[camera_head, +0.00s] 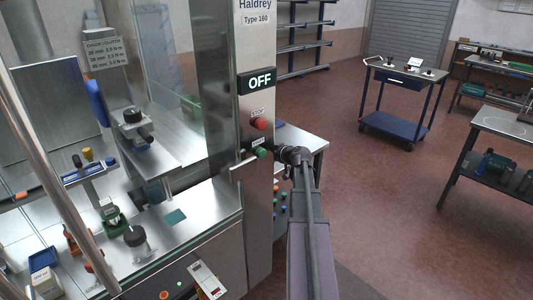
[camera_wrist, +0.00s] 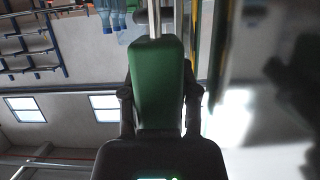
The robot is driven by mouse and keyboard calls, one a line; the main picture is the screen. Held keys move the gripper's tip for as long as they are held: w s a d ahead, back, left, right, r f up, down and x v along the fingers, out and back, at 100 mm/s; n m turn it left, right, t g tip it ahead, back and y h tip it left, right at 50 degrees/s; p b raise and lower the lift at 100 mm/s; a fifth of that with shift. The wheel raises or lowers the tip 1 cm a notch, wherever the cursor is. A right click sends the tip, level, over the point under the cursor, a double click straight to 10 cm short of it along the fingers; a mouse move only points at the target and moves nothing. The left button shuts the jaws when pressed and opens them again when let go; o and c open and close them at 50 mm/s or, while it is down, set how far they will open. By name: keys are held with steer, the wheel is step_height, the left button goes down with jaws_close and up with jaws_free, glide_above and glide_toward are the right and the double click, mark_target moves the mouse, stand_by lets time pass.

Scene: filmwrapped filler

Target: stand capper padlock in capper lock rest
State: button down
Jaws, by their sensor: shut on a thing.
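The padlock (camera_wrist: 158,78) has a green body and a bright metal shackle reaching up out of the wrist view. My gripper (camera_wrist: 159,98) is shut on it, with one dark finger on each side of the body. In the head view my gripper (camera_head: 277,152) is at the machine's control column, below the red stop button (camera_head: 260,123). A small green shape (camera_head: 261,152) shows at its fingertips; I cannot tell surely whether it is the padlock or a button. I cannot make out the lock rest in either view.
The machine's steel column (camera_head: 225,90) carries a lit OFF sign (camera_head: 257,80). Its glazed bay at left holds several fixtures. A small table (camera_head: 313,139) stands behind my arm. A blue cart (camera_head: 394,124) and a dark bench (camera_head: 490,165) stand farther right; the floor between is clear.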

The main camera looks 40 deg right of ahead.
step_height(320, 180, down, 9)
steer(key=b, duration=0.8)
steer(key=shift+b, duration=0.35)
stand_by(0.6)
steer(key=shift+f+b, duration=0.35)
stand_by(1.5)
steer(key=shift+c, duration=1.3)
jaws_free()
steer(key=shift+r, duration=0.2)
